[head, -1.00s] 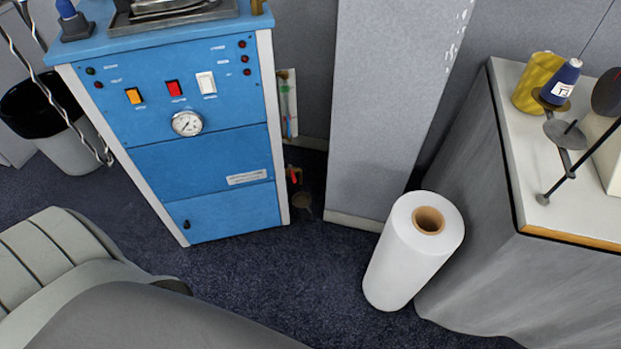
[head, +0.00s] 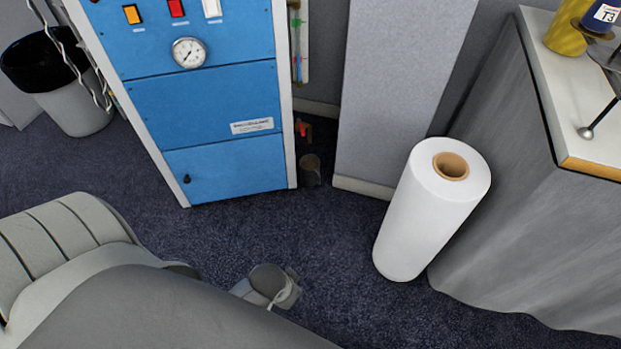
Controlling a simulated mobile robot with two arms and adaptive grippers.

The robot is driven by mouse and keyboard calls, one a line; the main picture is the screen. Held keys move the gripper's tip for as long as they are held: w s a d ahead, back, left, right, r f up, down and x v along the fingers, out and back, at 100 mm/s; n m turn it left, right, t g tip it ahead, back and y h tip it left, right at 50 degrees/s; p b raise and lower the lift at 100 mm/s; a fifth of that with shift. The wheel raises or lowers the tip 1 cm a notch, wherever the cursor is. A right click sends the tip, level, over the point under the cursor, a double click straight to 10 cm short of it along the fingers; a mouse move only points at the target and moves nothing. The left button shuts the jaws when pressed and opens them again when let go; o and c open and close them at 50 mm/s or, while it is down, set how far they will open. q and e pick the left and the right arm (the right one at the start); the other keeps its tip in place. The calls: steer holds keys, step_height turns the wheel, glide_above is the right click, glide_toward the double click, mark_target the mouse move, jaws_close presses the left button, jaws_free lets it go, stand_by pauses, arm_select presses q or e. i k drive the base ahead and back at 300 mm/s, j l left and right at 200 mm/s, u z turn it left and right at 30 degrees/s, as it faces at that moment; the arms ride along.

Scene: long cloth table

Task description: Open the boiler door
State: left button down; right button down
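The blue boiler (head: 205,102) stands upright on the floor at the upper left of the head view, its top cut off by the frame edge. Its lowest blue panel, the boiler door (head: 232,168), looks shut, flush with the front. A small black knob (head: 187,179) sits at the door's left side. No gripper fingers are visible. A grey jointed piece at the bottom centre seems to be part of my own arm, well apart from the door.
Dark carpet (head: 330,240) is clear before the boiler. A white roll (head: 425,220) stands right of centre, beside a cloth-covered table (head: 530,200). A grey pillar (head: 395,95) stands behind. A bin (head: 75,100) is at the left. Small items (head: 310,165) lie right of the boiler.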

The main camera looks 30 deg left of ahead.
mark_target(224, 169)
steer(key=u, duration=1.6)
steer(key=i+l+u, duration=0.15)
steer(key=i+u, duration=0.15)
steer(key=i+l+u, duration=0.2)
steer(key=i+u, duration=0.15)
